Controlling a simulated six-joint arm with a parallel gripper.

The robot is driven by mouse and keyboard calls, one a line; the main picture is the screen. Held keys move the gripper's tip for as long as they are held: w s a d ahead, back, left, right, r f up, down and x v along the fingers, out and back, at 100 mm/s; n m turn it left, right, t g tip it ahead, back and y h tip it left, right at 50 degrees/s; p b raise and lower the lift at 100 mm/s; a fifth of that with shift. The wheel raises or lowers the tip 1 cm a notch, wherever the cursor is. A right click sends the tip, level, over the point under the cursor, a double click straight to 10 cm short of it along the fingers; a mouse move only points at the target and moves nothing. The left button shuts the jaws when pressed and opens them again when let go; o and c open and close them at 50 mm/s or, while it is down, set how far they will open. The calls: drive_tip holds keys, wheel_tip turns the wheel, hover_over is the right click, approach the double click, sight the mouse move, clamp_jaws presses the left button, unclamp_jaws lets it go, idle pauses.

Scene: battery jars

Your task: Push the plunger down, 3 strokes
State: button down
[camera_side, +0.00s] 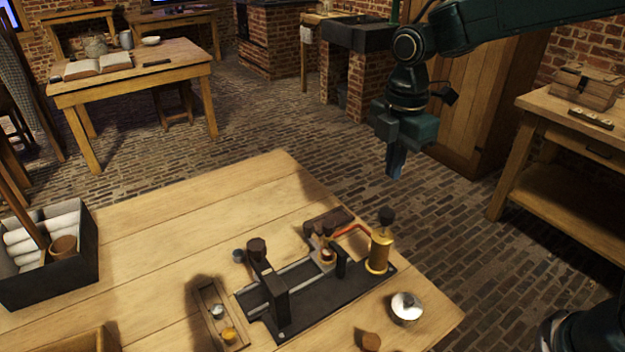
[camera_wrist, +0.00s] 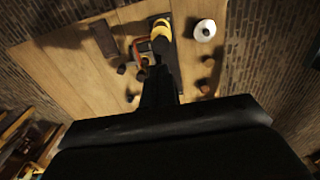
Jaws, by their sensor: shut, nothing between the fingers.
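The plunger (camera_side: 386,217) is a black knob on top of an upright brass cylinder (camera_side: 380,252) at the right end of a dark base (camera_side: 300,301) on the wooden table. A red hose runs left from the cylinder. My gripper (camera_side: 395,172) is shut and empty, pointing down. It hangs above the plunger's height and apart from it in the side view. In the wrist view my gripper's fingers (camera_wrist: 158,90) reach up towards the yellow cylinder (camera_wrist: 160,28), and the plunger knob (camera_wrist: 157,47) shows just beyond the fingertips.
A black upright clamp post (camera_side: 267,285) stands on the base. A silver-topped round jar (camera_side: 406,307) and a small brown cork (camera_side: 371,342) are at the right front. A small wooden tray (camera_side: 220,318) and a dark box of white rolls (camera_side: 86,262) are to the left. The table's back left is clear.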

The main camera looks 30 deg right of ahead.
drive_tip(key=shift+r, duration=1.65)
drive_tip(key=s+d+r+m+t, duration=0.2)
drive_tip(key=s+d+m, duration=0.2)
drive_tip(key=s+m, duration=0.5)
drive_tip(key=s+d+r+m+t, duration=0.1)
drive_tip(key=s+d+m+t, duration=0.2)
drive_tip(key=s+m, duration=0.6)
drive_tip(key=s+d, duration=0.1)
drive_tip(key=s, duration=0.2)
drive_tip(key=shift+s+r+t, duration=0.3)
drive_tip(key=shift+s+r, duration=0.05)
drive_tip(key=shift+s, duration=0.05)
drive_tip(key=shift+d, duration=0.1)
